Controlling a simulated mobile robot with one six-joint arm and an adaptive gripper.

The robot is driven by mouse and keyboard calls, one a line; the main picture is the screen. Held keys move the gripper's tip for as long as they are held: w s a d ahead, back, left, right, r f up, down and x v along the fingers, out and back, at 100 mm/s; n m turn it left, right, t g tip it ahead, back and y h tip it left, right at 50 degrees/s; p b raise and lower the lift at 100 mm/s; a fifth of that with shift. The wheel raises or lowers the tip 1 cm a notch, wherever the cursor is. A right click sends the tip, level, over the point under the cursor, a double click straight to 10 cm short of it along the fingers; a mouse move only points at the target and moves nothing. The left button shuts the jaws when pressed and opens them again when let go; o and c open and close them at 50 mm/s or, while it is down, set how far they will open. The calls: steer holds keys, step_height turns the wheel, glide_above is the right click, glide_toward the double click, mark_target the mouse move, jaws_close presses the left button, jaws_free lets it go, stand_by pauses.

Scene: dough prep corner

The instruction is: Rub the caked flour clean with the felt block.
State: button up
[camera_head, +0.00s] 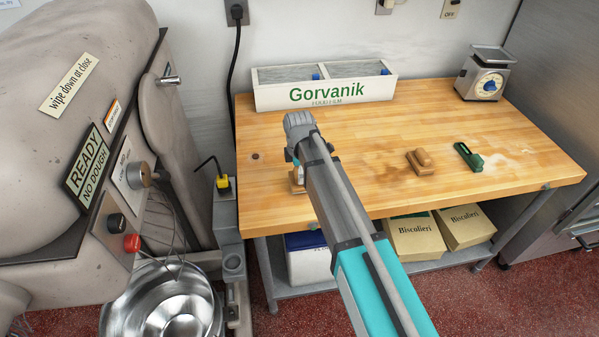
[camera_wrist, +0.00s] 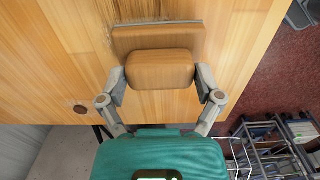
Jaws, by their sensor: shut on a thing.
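My gripper (camera_wrist: 160,84) is shut on a wooden block (camera_wrist: 160,70) with a rounded grip on a flat base. A thin grey strip shows along the base's far edge; its underside is hidden. In the head view a small part of the held block (camera_head: 297,187) shows beside my arm, over the table's front left part. I cannot tell whether it touches the wood. A similar wooden block (camera_head: 421,161) rests mid-right on the table, with a faint brownish stain around it. I cannot tell which block is felt. Pale, powdery flour (camera_head: 512,158) lies towards the right end.
A green tool (camera_head: 468,156) lies between the second block and the flour. A white Gorvanik box (camera_head: 322,92) and a scale (camera_head: 484,73) stand at the back of the wooden table (camera_head: 355,131). A large mixer (camera_head: 100,120) stands at left. The table's centre is clear.

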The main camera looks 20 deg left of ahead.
steer(key=shift+f+b, duration=0.65)
steer(key=shift+b, duration=0.05)
stand_by(0.5)
steer(key=shift+w+d+r, duration=0.1)
steer(key=shift+w+d, duration=0.6)
steer(key=shift+d, duration=0.35)
steer(key=shift+s+a, duration=0.1)
steer(key=shift+a, duration=0.05)
steer(key=shift+s+a, duration=0.65)
steer(key=shift+a, duration=0.35)
steer(key=shift+s+a, duration=0.65)
steer(key=shift+a, duration=0.3)
steer(key=shift+d, duration=0.15)
steer(key=shift+w+d, duration=0.7)
steer(key=shift+d, duration=0.3)
steer(key=shift+w+d, duration=0.7)
steer(key=shift+d, duration=0.25)
